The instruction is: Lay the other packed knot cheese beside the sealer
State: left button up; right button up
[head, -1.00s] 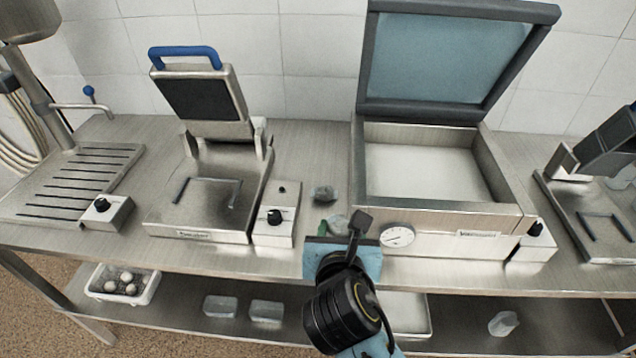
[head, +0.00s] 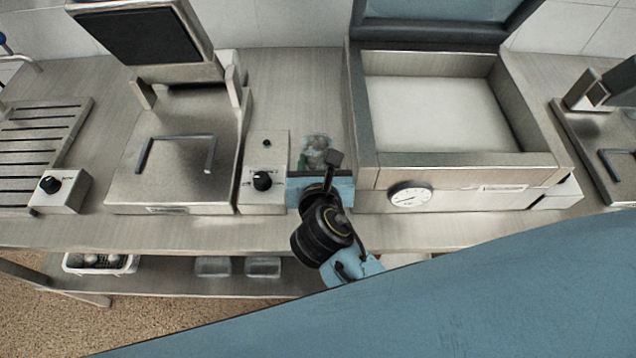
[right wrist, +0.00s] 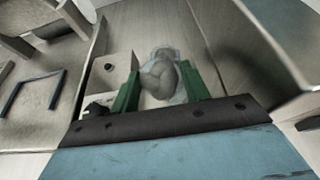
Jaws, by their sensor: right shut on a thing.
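A chamber machine with a raised lid and a dial gauge, which looks like the sealer (head: 455,197), stands right of centre on the steel bench. My right gripper (head: 318,167) is at the bench strip just left of it. In the right wrist view its green fingers (right wrist: 160,88) are shut on a greyish packed knot cheese (right wrist: 157,78) in clear film. More clear wrapping shows just beyond; the head view shows a wrapped lump (head: 316,146) there, and I cannot tell whether the two packs touch. My left gripper is not in view.
A control box with a black knob (head: 263,181) stands close left of the gripper, beside a hinged plate machine (head: 176,170). A white basket (head: 100,264) and clear tubs (head: 213,266) are on the lower shelf. The bench strip behind the lump is clear.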

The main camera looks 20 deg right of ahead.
notch_tip(320, 180, down, 3)
jog(key=shift+f+b, duration=0.1)
jog(key=shift+b, duration=0.25)
jog(key=shift+f, duration=0.4)
notch_tip(320, 180, down, 3)
jog(key=shift+f+b, duration=0.15)
jog(key=shift+b, duration=0.6)
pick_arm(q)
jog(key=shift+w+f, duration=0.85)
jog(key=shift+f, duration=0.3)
pick_arm(e)
jog(key=shift+w, duration=0.1)
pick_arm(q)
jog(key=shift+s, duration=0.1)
pick_arm(e)
jog(key=o, duration=1.1)
jog(key=shift+c, duration=0.2)
